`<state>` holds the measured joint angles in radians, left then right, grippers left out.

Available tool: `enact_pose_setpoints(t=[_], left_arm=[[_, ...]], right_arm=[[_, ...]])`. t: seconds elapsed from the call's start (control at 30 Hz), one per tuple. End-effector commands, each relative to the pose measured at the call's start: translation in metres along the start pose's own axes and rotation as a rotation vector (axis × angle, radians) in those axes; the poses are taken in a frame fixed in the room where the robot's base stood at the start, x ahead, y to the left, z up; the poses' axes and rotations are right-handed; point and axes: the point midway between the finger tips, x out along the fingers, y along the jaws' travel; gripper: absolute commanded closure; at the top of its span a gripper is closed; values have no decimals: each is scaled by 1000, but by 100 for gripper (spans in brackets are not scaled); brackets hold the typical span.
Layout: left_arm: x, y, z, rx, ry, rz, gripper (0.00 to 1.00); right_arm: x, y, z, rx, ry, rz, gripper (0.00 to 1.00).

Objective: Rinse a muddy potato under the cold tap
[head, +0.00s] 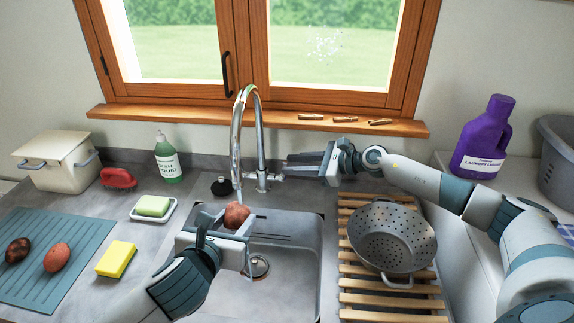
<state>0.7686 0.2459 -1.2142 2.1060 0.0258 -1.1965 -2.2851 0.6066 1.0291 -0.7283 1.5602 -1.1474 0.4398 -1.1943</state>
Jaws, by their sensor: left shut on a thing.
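A reddish-brown potato (236,216) is held in my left gripper (238,222), just below the spout of the chrome tap (236,140) and above the sink (295,262). I cannot make out a water stream or how much mud is on it. My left gripper is shut on this potato and hides part of it. My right gripper (288,165) is right of the tap, its fingers pointing left near the tap's side lever (273,177). I cannot tell whether it touches the lever or whether its fingers are apart. The colander (392,236) looks empty.
A dark potato (18,250) and a reddish potato (57,257) lie on a blue mat (75,228). A yellow sponge (116,259), soap (153,205) and green bottle (167,160) stand left of the sink. The colander sits on a slatted rack (390,301).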

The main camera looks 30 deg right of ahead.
Motion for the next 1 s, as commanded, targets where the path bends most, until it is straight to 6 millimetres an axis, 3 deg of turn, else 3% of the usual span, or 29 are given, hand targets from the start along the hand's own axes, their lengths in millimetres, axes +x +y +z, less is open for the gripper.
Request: enact_pose_setpoints(t=[0.2, 0.43, 0.63, 1.0], left_arm=[[0, 0, 0, 0, -1, 0, 82], [0, 0, 0, 0, -1, 0, 82], [0, 0, 0, 0, -1, 0, 82], [0, 0, 0, 0, -1, 0, 82]], right_arm=[[-41, 0, -2, 1, 4, 0, 71], [-72, 0, -2, 1, 3, 0, 71], [-84, 0, -1, 0, 1, 0, 71], [-86, 0, 0, -1, 0, 0, 71]])
